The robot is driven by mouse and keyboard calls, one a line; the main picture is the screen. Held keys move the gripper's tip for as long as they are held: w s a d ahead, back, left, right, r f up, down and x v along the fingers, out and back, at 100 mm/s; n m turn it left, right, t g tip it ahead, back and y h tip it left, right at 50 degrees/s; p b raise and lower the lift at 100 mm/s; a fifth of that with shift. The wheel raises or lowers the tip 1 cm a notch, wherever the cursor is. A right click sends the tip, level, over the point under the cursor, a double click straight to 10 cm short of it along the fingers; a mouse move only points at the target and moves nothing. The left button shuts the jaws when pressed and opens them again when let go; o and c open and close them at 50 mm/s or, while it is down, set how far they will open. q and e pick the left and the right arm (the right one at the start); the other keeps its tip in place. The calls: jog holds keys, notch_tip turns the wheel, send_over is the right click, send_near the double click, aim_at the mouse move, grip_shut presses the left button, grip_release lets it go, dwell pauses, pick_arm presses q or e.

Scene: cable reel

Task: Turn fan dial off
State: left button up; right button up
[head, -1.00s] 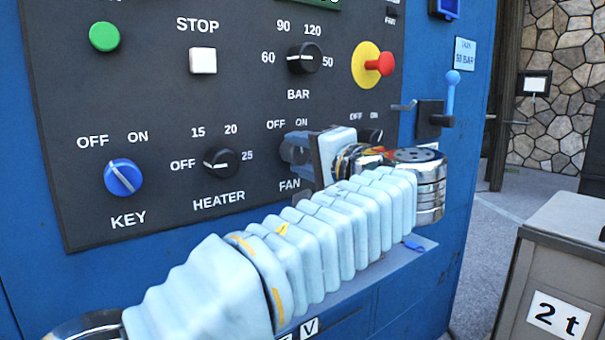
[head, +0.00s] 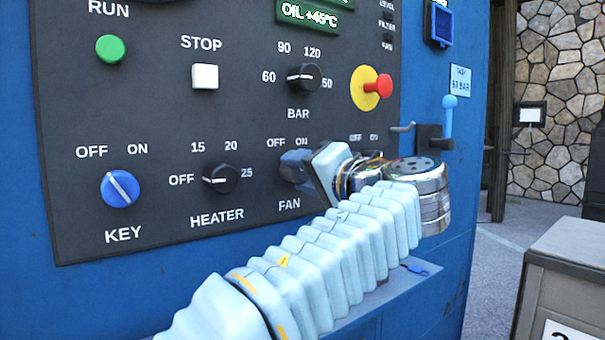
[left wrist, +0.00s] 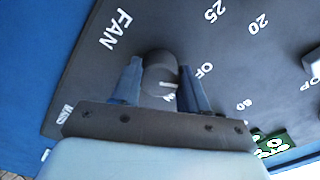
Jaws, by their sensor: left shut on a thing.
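The fan dial is a dark round knob above the FAN label on the black panel, mostly hidden by my left gripper in the head view. I cannot tell exactly which label the mark meets. My left gripper (head: 294,168) is shut on the fan dial, its blue fingers on either side of it in the left wrist view (left wrist: 161,88). My right gripper is out of view.
The heater dial (head: 220,179) and blue key switch (head: 120,188) are left of the fan dial. The bar dial (head: 304,77) and red emergency button (head: 378,86) are above. A blue-handled lever (head: 449,108) is at right. A grey box (head: 570,265) stands at lower right.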

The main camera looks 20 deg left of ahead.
pick_arm(q)
jog(key=shift+f, duration=0.1)
jog(key=o, duration=1.1)
jog(key=shift+c, duration=0.2)
jog(key=v, duration=1.4)
jog(key=shift+a, duration=0.1)
